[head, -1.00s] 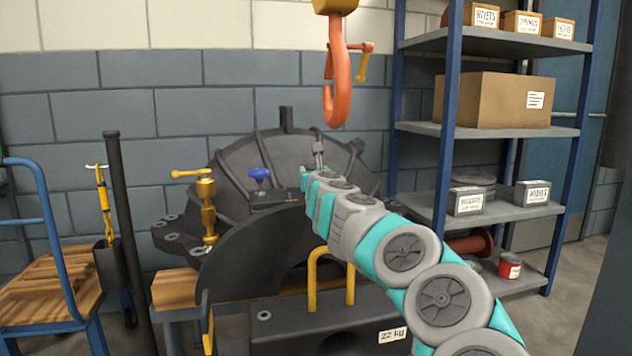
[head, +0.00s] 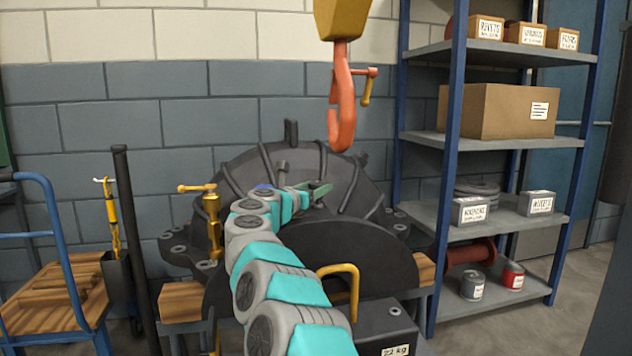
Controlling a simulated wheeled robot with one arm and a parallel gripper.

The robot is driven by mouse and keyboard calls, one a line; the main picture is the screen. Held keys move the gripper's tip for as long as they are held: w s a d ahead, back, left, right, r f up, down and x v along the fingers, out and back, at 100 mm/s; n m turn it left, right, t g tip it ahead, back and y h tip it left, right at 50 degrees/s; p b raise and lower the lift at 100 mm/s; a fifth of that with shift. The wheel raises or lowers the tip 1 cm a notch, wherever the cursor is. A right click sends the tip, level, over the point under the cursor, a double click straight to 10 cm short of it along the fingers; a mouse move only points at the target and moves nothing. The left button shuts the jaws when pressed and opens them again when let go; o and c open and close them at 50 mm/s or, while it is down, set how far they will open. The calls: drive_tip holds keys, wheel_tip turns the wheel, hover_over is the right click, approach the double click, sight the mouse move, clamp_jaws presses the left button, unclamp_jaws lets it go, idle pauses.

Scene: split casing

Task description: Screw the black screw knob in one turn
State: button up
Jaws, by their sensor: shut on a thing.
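My gripper (head: 319,191) is at the far end of my arm, against the front face of the dark grey domed casing (head: 350,185). It is small and partly covered by my own wrist. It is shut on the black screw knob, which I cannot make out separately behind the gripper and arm. A blue knob (head: 263,187) shows only as a sliver behind my arm, left of the gripper. A brass valve with a yellow handle (head: 212,215) stands at the casing's left side.
An orange hook (head: 342,110) hangs just above the casing, close over my gripper. A black block with a yellow handle (head: 385,325) sits in front at the right. A blue shelf rack (head: 440,220) stands right, a blue trolley (head: 60,290) and black post (head: 135,240) left.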

drive_tip(key=shift+w+a+r+m+g+h+p, duration=0.1)
drive_tip(key=shift+a+m+g+h+p, duration=0.05)
drive_tip(key=shift+m+g+h+p, duration=0.9)
drive_tip(key=shift+w+a+m+g+h+p, duration=0.15)
drive_tip(key=shift+m+g+h+p, duration=0.55)
drive_tip(key=shift+h, duration=0.65)
drive_tip(key=o, duration=1.4)
drive_tip(key=shift+s+d+f+n+t+y+b, duration=0.1)
drive_tip(key=shift+n+t+y+b, duration=0.35)
drive_tip(key=shift+t+y, duration=0.1)
drive_tip(key=shift+s+d+f+n+t+y+b, duration=0.1)
drive_tip(key=shift+n+t+y+b, duration=0.3)
drive_tip(key=shift+t+y, duration=0.15)
drive_tip(key=shift+d+n+t+y+b, duration=0.1)
drive_tip(key=shift+n+t+y+b, duration=0.65)
drive_tip(key=shift+n+y+b, duration=0.6)
